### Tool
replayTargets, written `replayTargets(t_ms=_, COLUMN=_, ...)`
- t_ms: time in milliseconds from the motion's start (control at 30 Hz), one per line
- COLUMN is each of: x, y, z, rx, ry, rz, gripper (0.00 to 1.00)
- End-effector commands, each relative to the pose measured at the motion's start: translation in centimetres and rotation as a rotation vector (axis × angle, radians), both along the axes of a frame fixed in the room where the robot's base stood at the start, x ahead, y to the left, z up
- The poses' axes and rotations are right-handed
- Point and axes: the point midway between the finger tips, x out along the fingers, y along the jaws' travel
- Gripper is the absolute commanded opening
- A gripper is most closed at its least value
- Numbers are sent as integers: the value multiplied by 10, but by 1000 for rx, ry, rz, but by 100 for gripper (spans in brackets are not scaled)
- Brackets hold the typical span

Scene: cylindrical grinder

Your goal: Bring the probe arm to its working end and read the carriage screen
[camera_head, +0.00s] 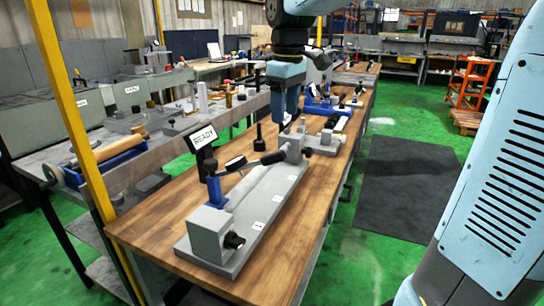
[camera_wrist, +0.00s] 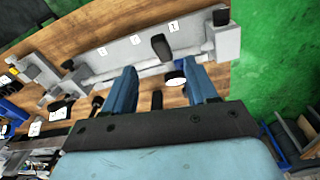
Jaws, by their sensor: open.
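The grinder is a long grey bed (camera_head: 262,205) on a wooden table, with a grey block at each end. A blue carriage post (camera_head: 214,190) stands at its left side. The carriage screen (camera_head: 202,138) sits above it, tilted, and reads READY. The black probe arm (camera_head: 247,166) runs from the post toward the far end block. My gripper (camera_head: 284,112) hangs open above the far end of the bed. In the wrist view my gripper (camera_wrist: 163,70) is open, its two blue fingers apart. A black lozenge and a white-faced round part show between them; contact cannot be told.
Number labels mark the bed (camera_wrist: 143,52). A near grey block (camera_head: 208,234) has a black knob. A black upright peg (camera_head: 259,136) and other blue-and-grey fixtures (camera_head: 325,105) stand farther along the table. A yellow post (camera_head: 75,110) rises at left. Green floor lies right.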

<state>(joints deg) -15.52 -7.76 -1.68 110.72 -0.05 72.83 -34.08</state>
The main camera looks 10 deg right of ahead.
Motion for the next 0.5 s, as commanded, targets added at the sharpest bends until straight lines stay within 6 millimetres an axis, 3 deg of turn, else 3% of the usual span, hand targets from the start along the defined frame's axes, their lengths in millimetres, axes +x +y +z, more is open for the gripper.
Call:
replayTargets(t_ms=200, x=28, y=24, z=-3, rx=-22, ry=58, rz=123, gripper=57)
replayTargets(t_ms=500, x=33, y=29, z=-21, rx=-26, ry=72, rz=150, gripper=57)
